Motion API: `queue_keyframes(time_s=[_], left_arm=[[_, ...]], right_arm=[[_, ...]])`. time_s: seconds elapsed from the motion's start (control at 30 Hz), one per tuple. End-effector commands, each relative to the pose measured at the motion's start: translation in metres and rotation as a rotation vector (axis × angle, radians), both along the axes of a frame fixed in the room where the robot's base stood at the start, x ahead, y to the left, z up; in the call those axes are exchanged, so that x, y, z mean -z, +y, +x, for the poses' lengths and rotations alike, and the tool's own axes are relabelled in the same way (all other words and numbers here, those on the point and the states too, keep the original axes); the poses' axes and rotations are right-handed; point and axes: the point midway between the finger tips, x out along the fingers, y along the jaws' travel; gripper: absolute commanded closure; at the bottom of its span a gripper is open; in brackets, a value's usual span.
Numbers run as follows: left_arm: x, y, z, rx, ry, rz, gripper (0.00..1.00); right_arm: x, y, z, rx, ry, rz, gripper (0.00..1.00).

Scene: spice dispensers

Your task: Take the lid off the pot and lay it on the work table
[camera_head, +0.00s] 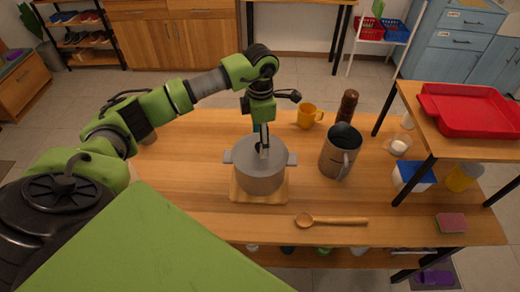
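The grey metal pot (258,182) stands upright on a wooden board (238,194) near the middle of the work table (200,150). Its grey top (277,152) looks like a lid seated on the rim, though my gripper covers its centre. My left gripper (264,150) points straight down from above, with its fingertips at the middle of the pot's top. The fingers look narrow from this side; whether they are closed on a knob cannot be made out. My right gripper is not in view.
A metal pitcher (340,152) stands right of the pot, with a yellow mug (306,117) and brown mill (347,105) behind. A wooden spoon (335,221) lies in front. A raised shelf with a red tray (470,112) overhangs the right side. The table left of the pot is clear.

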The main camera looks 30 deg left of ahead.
Motion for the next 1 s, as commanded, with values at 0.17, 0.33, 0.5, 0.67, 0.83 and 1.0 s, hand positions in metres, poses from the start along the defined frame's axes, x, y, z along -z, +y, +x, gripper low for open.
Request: queue_keyframes(time_s=[0.17,0.33,0.5,0.67,0.83,1.0], left_arm=[[0.021,-0.001,-0.002,0.001,0.003,0.0,0.36],[0.03,-0.001,-0.001,0.001,-0.001,0.0,0.36],[0.03,-0.001,-0.001,0.001,-0.001,0.0,0.41],[0.03,0.0,-0.001,0.001,-0.001,0.001,0.83],[0.03,-0.001,-0.001,0.001,0.0,0.0,1.0],[0.03,-0.001,-0.001,0.001,0.001,0.001,1.0]], right_arm=[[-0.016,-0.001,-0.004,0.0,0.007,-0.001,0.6],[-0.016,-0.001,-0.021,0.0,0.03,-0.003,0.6],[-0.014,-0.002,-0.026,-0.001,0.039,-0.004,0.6],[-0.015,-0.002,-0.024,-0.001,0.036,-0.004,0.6],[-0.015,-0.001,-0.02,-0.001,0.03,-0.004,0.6],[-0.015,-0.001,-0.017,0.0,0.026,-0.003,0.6]])
